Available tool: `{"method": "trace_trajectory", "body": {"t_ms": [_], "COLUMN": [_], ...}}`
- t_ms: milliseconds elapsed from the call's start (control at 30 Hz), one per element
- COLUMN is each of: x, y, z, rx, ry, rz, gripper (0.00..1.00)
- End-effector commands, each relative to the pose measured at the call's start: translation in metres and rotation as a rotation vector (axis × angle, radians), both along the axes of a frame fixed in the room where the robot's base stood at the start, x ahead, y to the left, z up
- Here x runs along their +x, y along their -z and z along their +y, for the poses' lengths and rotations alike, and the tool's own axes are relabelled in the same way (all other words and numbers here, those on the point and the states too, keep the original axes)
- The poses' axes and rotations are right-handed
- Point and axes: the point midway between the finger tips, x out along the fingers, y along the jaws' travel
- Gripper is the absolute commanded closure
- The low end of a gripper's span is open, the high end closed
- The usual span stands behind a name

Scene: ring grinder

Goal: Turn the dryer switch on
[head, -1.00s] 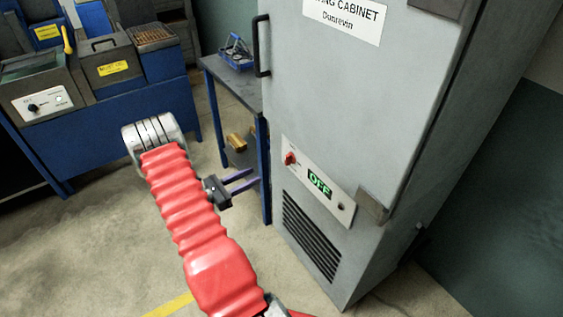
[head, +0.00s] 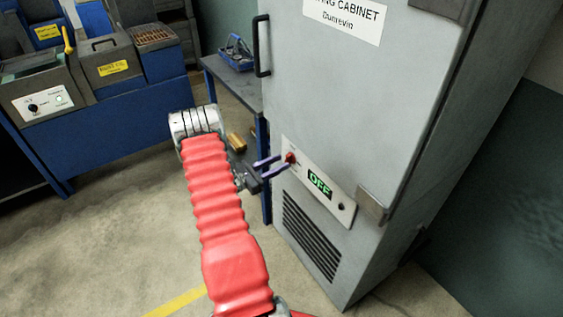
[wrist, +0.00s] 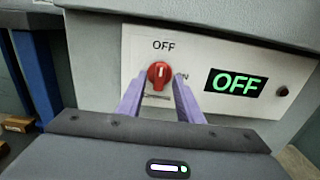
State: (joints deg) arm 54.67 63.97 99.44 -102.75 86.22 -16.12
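The drying cabinet (head: 345,110) is a tall grey box with a white control panel (head: 335,205) on its front. The red rotary switch (head: 290,158) sits at the panel's left end; in the wrist view the red knob (wrist: 159,74) has its white mark pointing up toward the word OFF. A green display (wrist: 235,83) reads OFF. My gripper (head: 277,164) has purple fingers, parted and pointing at the knob. In the wrist view the fingertips (wrist: 158,88) stand on either side of the knob's lower part; I cannot tell whether they touch it.
A blue-legged table (head: 235,80) with a blue basket stands left of the cabinet, with yellowish blocks on its lower shelf. A blue machine bench (head: 120,130) is at the back left. The cabinet's vent (head: 311,238) lies below the panel. The floor in front is open.

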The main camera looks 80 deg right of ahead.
Motion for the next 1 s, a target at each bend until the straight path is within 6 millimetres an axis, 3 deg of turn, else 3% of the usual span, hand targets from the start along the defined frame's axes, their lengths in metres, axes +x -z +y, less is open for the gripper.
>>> {"method": "trace_trajectory", "body": {"t_ms": [200, 500, 1000], "x": [-0.0112, -0.0116, -0.0115], "y": [0.0001, 0.0001, 0.0000], "z": [-0.0120, -0.0128, -0.0126], "rx": [0.001, 0.001, 0.001], "ry": [0.001, 0.000, 0.000], "rz": [0.001, 0.001, 0.001], "gripper": [0.67, 0.68, 1.00]}}
